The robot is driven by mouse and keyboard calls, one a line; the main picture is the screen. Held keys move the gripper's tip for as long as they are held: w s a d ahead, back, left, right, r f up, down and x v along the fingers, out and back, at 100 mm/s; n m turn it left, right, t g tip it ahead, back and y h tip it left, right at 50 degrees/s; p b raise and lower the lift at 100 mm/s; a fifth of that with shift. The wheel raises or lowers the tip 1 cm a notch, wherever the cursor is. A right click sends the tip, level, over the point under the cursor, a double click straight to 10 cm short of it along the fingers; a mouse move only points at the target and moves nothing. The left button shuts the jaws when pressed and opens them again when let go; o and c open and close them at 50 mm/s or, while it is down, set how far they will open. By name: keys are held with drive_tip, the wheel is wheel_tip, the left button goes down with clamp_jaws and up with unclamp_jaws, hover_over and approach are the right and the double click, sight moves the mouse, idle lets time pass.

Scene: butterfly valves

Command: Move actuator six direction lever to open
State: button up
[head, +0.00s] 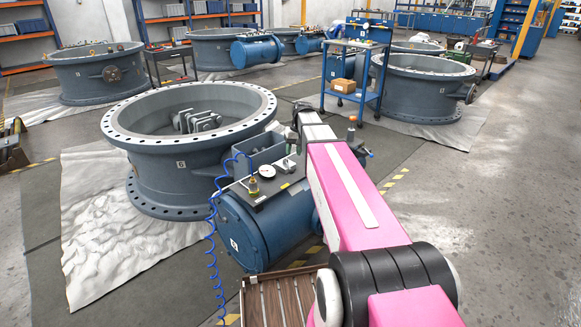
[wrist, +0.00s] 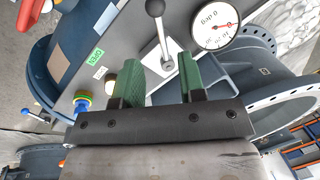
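The blue actuator (head: 265,220) is a cylinder beside the large grey valve in the head view; its number is too small to read surely. In the wrist view, the direction lever (wrist: 161,35) is a metal rod with a black ball knob, rising from a pale plate toward the picture's top. My gripper (wrist: 160,70) is open, its two green fingers on either side of the lever's base in the picture. I see a gap on both sides; depth is unclear. A green label (wrist: 93,57) lies left of the fingers. My arm hides the gripper in the head view.
A dial gauge (wrist: 215,25) stands right of the lever, and also shows in the head view (head: 267,171). A coiled blue hose (head: 213,240) hangs on the actuator's left. The grey valve (head: 175,165) stands behind. A blue cart (head: 355,90) stands further back. Floor at right is clear.

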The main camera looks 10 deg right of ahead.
sight(288, 166)
drive_tip(key=f, duration=0.2)
drive_tip(key=a+f, duration=0.1)
drive_tip(key=f, duration=0.5)
drive_tip(key=shift+a, duration=0.25)
clamp_jaws()
